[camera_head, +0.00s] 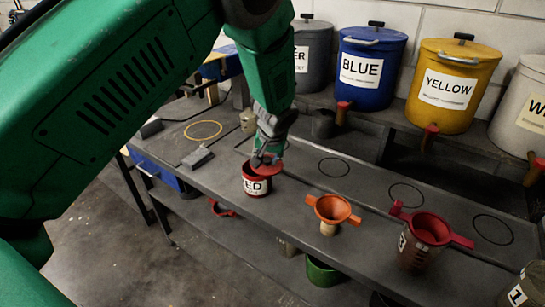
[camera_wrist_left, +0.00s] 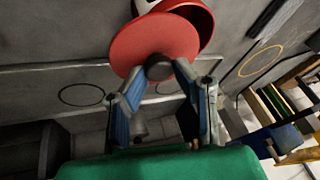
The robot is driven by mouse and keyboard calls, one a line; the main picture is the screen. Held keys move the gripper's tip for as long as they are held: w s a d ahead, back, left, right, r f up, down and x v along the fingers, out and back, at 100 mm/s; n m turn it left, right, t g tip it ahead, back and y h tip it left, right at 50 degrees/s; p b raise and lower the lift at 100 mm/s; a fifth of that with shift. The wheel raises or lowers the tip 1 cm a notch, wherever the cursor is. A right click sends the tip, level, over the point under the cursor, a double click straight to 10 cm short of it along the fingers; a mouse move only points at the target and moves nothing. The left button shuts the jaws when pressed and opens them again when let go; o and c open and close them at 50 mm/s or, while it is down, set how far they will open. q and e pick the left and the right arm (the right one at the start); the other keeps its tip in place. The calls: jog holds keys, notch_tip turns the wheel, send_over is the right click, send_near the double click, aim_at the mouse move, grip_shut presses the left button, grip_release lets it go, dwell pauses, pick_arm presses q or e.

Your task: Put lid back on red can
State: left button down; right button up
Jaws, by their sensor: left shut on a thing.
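The red can (camera_head: 257,187) with a white label stands upright on the grey workbench (camera_head: 330,235). My left gripper (camera_head: 266,156) is above it, shut on the dark knob (camera_wrist_left: 159,67) of the round red lid (camera_wrist_left: 150,40). In the head view the lid (camera_head: 270,168) is over the can's top. In the left wrist view the can (camera_wrist_left: 198,12) is partly hidden behind the lid, with some dark inside showing past the lid's edge. I cannot tell whether lid and rim touch. My right gripper is in neither view.
An orange funnel (camera_head: 332,208) and a red funnel (camera_head: 431,229) stand to the right on the bench. Blue (camera_head: 370,75) and yellow (camera_head: 453,88) lidded buckets with spouts line the back shelf. A small grey block (camera_head: 198,158) lies left of the can.

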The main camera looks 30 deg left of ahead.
pick_arm(q)
jog(key=a, duration=0.2)
jog(key=a+f, duration=0.1)
jog(key=a, duration=0.1)
jog(key=shift+a+f, duration=0.1)
jog(key=shift+a, duration=0.15)
jog(key=shift+d, duration=0.35)
jog(key=shift+d+r, duration=0.2)
jog(key=shift+d, duration=0.35)
jog(key=shift+d+r, duration=0.15)
jog(key=shift+d, duration=0.35)
jog(key=shift+a+f, duration=0.1)
jog(key=shift+a, duration=0.15)
jog(key=shift+a+f, duration=0.2)
jog(key=shift+a, duration=0.35)
jog(key=shift+a+f, duration=0.2)
jog(key=shift+a, duration=0.35)
jog(key=shift+d, duration=0.25)
jog(key=shift+r, duration=0.1)
jog(key=shift+s+a+f+b, duration=0.2)
jog(key=shift+a+f+b, duration=0.1)
jog(key=shift+a, duration=0.25)
jog(key=shift+w+a+r, duration=0.15)
jog(key=shift+w+a, duration=0.05)
jog(key=shift+a, duration=0.15)
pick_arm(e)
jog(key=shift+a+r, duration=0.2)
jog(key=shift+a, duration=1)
